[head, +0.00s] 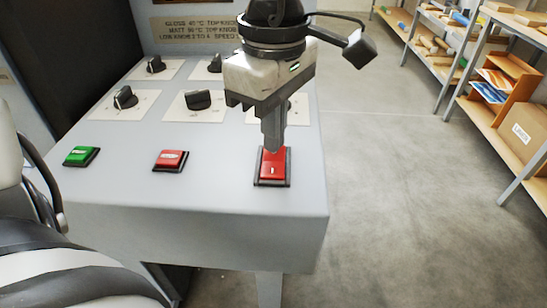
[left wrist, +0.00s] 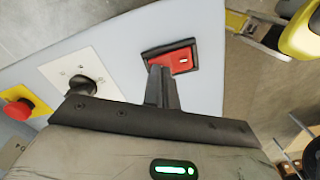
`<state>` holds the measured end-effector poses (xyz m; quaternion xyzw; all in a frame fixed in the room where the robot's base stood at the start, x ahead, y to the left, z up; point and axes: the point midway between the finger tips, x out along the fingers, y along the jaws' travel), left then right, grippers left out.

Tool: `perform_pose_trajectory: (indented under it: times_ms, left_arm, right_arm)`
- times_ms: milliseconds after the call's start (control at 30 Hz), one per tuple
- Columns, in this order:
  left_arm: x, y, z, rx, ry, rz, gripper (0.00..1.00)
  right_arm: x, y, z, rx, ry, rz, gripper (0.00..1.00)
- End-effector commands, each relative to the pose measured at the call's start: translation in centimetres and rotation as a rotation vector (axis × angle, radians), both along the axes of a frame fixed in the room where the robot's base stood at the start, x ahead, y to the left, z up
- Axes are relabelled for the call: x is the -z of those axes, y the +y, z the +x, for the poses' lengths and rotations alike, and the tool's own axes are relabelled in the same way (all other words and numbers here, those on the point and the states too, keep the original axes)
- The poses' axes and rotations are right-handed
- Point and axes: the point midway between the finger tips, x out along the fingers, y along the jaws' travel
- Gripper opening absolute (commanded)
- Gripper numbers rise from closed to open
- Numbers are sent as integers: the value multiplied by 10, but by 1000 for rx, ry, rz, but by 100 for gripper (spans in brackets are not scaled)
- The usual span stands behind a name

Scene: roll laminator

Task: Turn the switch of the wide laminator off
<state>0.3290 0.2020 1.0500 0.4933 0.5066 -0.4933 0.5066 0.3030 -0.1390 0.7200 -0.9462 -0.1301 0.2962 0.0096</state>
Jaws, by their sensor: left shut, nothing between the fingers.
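The wide laminator's control panel (head: 220,180) is a grey slab with knobs and push switches. A red rocker switch (head: 272,170) in a black frame sits at its right front corner, with a short white mark on its near half. The red switch also shows in the left wrist view (left wrist: 182,61). My left gripper (head: 272,148) is shut and empty, pointing down with its fingertips at the far half of the red switch; I cannot tell whether they touch it. The fingertips hide part of the switch. My right gripper is not in view.
A smaller red switch (head: 171,160) and a green switch (head: 81,156) lie to the left on the panel. Black knobs (head: 198,100) stand behind them. Shelves (head: 500,100) with boxes stand at the right, beyond clear floor.

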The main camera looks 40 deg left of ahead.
Motion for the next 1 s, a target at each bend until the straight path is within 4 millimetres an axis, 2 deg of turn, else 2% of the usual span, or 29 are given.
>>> perform_pose_trajectory:
  times_ms: [567,1000]
  left_arm:
    - [6,0,0,0,1,0,0]
    - [-26,0,0,0,-1,0,0]
  right_arm:
    - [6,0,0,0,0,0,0]
    - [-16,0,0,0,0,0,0]
